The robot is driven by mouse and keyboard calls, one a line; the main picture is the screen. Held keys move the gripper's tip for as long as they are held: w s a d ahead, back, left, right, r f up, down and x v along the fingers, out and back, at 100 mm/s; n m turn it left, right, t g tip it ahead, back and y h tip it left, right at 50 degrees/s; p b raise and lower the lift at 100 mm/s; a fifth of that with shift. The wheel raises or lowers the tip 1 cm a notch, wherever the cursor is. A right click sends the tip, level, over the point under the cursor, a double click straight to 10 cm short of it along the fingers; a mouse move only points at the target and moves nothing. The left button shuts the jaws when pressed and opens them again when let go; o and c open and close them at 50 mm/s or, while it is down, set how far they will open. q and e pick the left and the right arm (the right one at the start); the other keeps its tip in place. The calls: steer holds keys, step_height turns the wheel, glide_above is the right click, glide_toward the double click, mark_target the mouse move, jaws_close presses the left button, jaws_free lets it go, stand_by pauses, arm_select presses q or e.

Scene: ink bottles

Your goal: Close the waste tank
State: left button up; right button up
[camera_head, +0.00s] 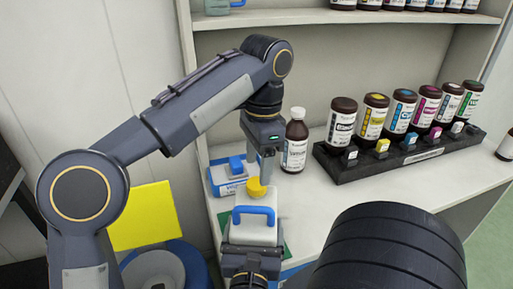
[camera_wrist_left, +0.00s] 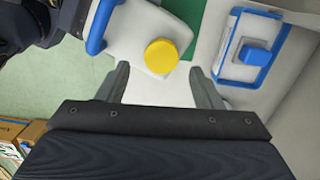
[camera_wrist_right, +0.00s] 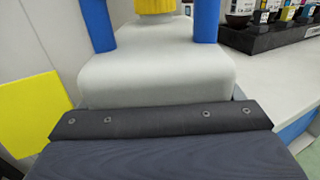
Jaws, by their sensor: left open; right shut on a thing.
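The waste tank (camera_head: 252,229) is a white jug with a blue handle and a yellow cap (camera_head: 257,188) at its far end. The cap sits at the tank's neck; whether it is tight I cannot tell. The tank fills the right wrist view (camera_wrist_right: 155,72). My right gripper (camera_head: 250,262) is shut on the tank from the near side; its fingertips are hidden. My left gripper (camera_head: 268,168) is open and empty, pointing down just above and beyond the cap. In the left wrist view the cap (camera_wrist_left: 161,56) lies between and ahead of the open fingers.
A blue-and-white wipes pack (camera_head: 222,180) and a brown bottle (camera_head: 295,141) stand close to my left gripper. A black rack (camera_head: 400,160) of ink bottles is at the right. A green mat (camera_head: 286,250) lies under the tank. A shelf (camera_head: 340,17) is above.

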mark_target(256, 183)
arm_select(q)
steer(key=n, duration=0.2)
steer(key=r+n, duration=0.1)
steer(key=n, duration=0.2)
steer(key=shift+n, duration=0.3)
steer(key=n, duration=0.2)
steer(key=shift+a+r+n, duration=0.1)
steer(key=shift+r+n, duration=0.2)
steer(key=shift+n, duration=0.1)
steer(key=n, duration=0.2)
steer(key=r+n, duration=0.1)
steer(key=n, duration=0.1)
steer(key=shift+s, duration=0.1)
steer(key=n, duration=0.5)
steer(key=shift+r+t+h, duration=0.3)
steer(key=shift+a+f, duration=0.1)
steer(key=shift+f, duration=3.9)
